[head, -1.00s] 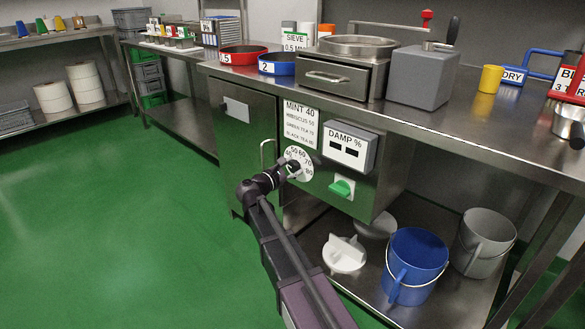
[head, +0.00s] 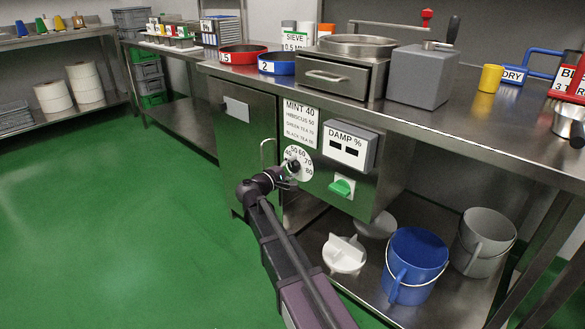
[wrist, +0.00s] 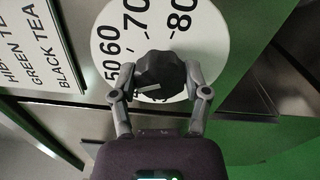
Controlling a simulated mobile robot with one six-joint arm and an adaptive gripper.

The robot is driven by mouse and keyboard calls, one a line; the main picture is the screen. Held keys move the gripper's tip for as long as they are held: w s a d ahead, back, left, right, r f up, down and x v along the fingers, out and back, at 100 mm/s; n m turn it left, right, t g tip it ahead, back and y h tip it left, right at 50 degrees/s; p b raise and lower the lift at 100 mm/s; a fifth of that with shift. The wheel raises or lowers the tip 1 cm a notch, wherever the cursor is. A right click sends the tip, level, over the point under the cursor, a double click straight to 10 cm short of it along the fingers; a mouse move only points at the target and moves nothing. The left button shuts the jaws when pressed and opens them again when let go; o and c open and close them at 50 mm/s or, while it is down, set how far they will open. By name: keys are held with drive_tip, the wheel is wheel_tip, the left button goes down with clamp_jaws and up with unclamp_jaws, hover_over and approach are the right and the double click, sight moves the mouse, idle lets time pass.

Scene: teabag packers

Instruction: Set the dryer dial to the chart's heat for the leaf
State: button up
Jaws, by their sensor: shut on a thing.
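The dryer dial is a white round face (head: 299,158) with a black knob (wrist: 160,78) at its centre, on the steel cabinet front. The face shows 50, 60, 70 and 80 in the wrist view. My gripper (head: 287,172) is shut on the knob, one finger on each side in the wrist view (wrist: 162,82). A pale pointer mark on the knob lies toward the lower left, near the 50 side. The chart (head: 301,121) above the dial reads MINT 40, HIBISCUS 50, GREEN TEA and BLACK TEA, the last values small. No leaf is identifiable.
A DAMP % box (head: 349,147) with dark displays sits right of the dial, above a green switch (head: 342,187). A door handle (head: 268,153) is close left of my gripper. A blue bucket (head: 416,262) stands on the lower shelf. The green floor at left is clear.

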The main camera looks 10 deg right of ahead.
drive_tip(key=shift+d+m, duration=0.1)
drive_tip(key=shift+m, duration=0.5)
drive_tip(key=o, duration=1.1)
drive_tip(key=shift+o, duration=0.2)
drive_tip(key=v, duration=1.2)
